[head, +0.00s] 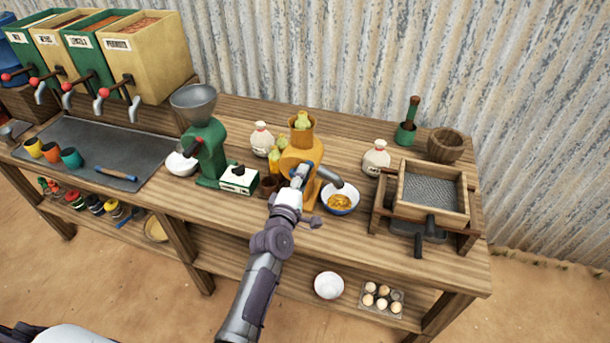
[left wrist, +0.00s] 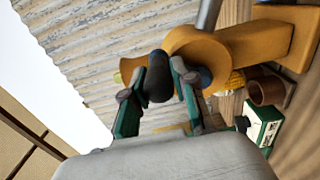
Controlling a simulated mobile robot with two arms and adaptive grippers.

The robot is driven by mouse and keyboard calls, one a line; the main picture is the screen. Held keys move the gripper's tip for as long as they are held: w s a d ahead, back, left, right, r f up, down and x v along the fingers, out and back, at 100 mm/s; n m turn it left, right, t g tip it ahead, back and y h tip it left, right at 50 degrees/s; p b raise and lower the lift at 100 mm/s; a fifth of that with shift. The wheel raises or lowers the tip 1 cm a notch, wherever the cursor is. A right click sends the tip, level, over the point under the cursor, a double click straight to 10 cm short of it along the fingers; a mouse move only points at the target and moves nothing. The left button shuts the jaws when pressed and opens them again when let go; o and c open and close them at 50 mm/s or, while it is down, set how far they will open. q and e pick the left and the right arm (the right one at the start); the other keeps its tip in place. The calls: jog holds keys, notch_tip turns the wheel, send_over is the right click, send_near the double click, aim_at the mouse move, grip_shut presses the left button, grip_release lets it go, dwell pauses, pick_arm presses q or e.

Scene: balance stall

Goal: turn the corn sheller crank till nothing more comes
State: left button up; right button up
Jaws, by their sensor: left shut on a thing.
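The orange corn sheller (head: 290,159) stands on the wooden table, with a pale yellow cob (head: 303,119) upright in its top. In the left wrist view, my left gripper (left wrist: 158,84) is shut on the dark crank handle (left wrist: 159,72), one finger on each side. The sheller's orange body (left wrist: 255,42) is behind it. My right gripper is not in view.
Yellow cobs (head: 275,158) and a brown cup (head: 268,187) stand left of the sheller. A green grinder (head: 207,150) and a green-white box (head: 239,180) are further left. A wooden sieve frame (head: 433,168) stands at right. Corrugated metal wall (head: 400,60) rises behind.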

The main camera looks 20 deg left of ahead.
pick_arm(q)
jog(key=o, duration=0.9)
jog(key=shift+o, duration=0.2)
jog(key=s+p, duration=0.2)
jog(key=s, duration=0.6)
jog(key=shift+a+p, duration=0.2)
jog(key=shift+p, duration=0.1)
